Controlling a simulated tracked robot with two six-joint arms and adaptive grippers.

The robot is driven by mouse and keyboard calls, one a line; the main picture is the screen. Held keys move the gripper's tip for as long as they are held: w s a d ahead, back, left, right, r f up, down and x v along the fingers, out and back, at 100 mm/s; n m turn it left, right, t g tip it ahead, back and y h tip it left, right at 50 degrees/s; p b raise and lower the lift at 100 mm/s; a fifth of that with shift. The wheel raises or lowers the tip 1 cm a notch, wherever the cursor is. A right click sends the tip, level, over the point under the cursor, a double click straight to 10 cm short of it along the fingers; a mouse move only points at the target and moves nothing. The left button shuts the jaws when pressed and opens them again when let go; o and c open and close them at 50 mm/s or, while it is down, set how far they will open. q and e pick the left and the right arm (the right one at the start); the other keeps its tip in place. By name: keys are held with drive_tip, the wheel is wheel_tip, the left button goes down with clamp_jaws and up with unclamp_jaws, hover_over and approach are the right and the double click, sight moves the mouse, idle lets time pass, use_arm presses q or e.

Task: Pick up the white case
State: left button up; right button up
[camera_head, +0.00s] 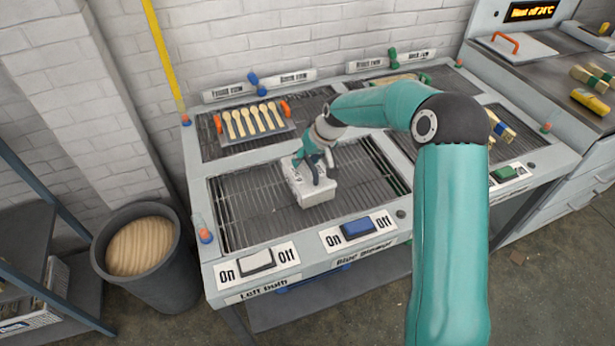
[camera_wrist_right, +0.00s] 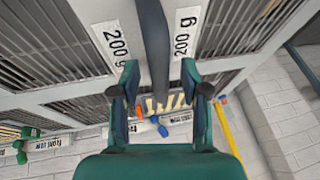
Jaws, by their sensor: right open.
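The white case (camera_head: 318,195) stands on the grated panel in the middle of the bench, behind the blue switch. In the right wrist view its white top shows two "200 g" markings (camera_wrist_right: 113,45) on either side of a dark bar-like handle (camera_wrist_right: 153,35). My right gripper (camera_head: 316,166) is right over the case and hides part of its top. In the right wrist view the right gripper (camera_wrist_right: 158,78) is open, with its fingers apart on both sides of the handle. My left gripper is not in view.
A tray of wooden spoons (camera_head: 252,121) lies behind the case. A white switch (camera_head: 257,260) and a blue switch (camera_head: 357,227) are on the front edge. A dark bin (camera_head: 145,275) stands at the left. Bare grating lies left of the case.

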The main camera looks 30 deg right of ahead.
clamp_jaws()
drive_tip(key=shift+r, duration=0.1)
idle(0.4)
